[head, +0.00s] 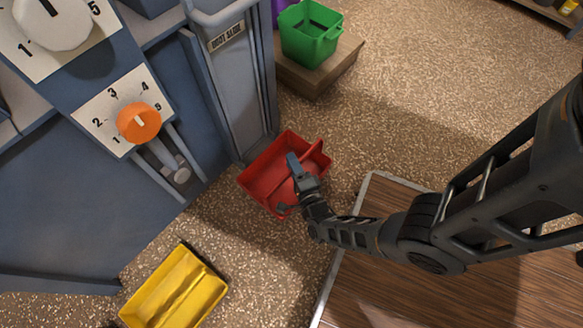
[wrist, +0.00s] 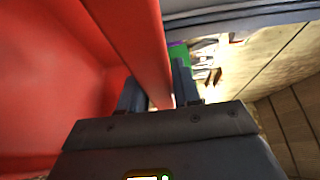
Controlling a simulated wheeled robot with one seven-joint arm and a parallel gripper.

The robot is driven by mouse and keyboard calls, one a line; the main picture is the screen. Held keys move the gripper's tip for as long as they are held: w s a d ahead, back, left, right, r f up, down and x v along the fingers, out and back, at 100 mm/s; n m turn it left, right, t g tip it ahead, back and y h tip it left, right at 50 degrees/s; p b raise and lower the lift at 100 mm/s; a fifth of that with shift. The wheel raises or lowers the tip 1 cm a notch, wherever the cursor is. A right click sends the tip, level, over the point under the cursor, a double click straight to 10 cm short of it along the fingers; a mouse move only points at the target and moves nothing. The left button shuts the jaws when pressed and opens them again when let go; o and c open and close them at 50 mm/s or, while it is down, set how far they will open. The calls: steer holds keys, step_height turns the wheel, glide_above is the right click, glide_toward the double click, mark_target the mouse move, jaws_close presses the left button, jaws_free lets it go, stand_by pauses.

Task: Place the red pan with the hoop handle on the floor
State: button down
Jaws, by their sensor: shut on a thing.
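The red pan (head: 265,178) is in the middle of the head view, beside the foot of the blue machine. Its hoop handle crosses over its open top. My gripper (head: 296,170) reaches in from the right and is over the pan. In the wrist view, my gripper (wrist: 158,98) is shut on a red bar (wrist: 148,50), which looks like the pan's hoop handle, with one finger on each side. The red pan wall (wrist: 45,90) fills the left of that view. I cannot tell whether the pan's underside touches the floor.
The blue machine has a chute labelled boot slide (head: 240,80) and an orange dial (head: 138,122). A yellow pan (head: 175,290) lies on the floor at lower left. A green bucket (head: 310,45) stands on a wooden block (head: 325,75). Speckled floor (head: 450,100) is open at upper right.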

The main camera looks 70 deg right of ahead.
step_height(320, 180, down, 4)
steer(key=b, duration=0.2)
steer(key=shift+r+b, duration=0.2)
steer(key=shift+b, duration=0.1)
steer(key=c, duration=0.8)
jaws_free()
steer(key=shift+f, duration=0.1)
